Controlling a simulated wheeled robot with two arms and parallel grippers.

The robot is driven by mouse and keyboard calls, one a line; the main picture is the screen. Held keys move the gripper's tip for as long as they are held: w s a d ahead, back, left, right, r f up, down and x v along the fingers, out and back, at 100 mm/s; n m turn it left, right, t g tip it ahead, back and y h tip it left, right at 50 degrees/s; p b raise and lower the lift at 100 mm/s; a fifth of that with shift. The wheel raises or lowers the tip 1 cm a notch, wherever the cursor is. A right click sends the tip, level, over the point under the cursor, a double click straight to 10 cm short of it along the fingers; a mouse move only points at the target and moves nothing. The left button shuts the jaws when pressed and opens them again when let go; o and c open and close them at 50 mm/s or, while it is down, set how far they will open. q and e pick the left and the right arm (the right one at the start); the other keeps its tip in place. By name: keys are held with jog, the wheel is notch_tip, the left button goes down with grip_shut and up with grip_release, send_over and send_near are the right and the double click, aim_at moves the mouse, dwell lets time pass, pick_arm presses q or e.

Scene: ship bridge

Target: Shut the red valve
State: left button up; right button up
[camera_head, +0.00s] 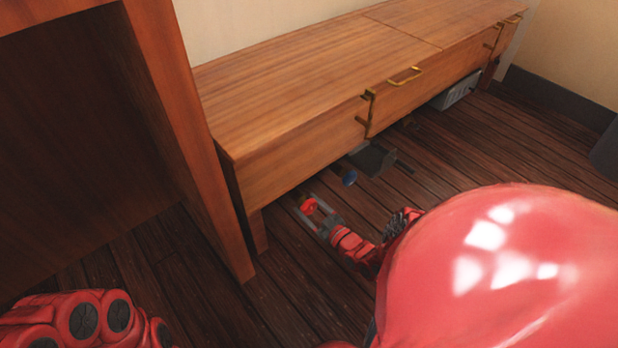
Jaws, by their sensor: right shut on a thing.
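The red valve (309,206) is a small round red knob low under the left part of the wooden cabinet, just above the floor. My right gripper (311,207) reaches in from the right and is shut on the red valve, with a grey finger on either side of it. A small blue knob (349,178) sits to the right of the red one, apart from my gripper. The valve's mount is hidden under the cabinet. My left arm shows at the bottom left corner, but its gripper is out of the picture.
The low wooden cabinet (300,75) with brass handles hangs over the valve. A dark grey box (372,158) and a light grey box (457,91) are beneath it. A wooden desk side (190,140) stands close on the left. The plank floor (290,290) in front is clear.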

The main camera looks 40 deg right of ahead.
jog(key=shift+m, duration=0.7)
jog(key=o, duration=1.3)
jog(key=shift+s, duration=0.25)
pick_arm(q)
jog(key=w+d+r+n+g+p, duration=0.1)
jog(key=w+d+r+g+p, duration=0.4)
jog(key=r, duration=0.3)
jog(key=shift+w+d+n, duration=0.4)
pick_arm(e)
jog(key=shift+s+d, duration=0.25)
jog(key=shift+s, duration=2.55)
jog(key=shift+s+d, duration=0.2)
jog(key=shift+s, duration=2.65)
jog(key=shift+s+d, duration=0.25)
jog(key=shift+s, duration=2.55)
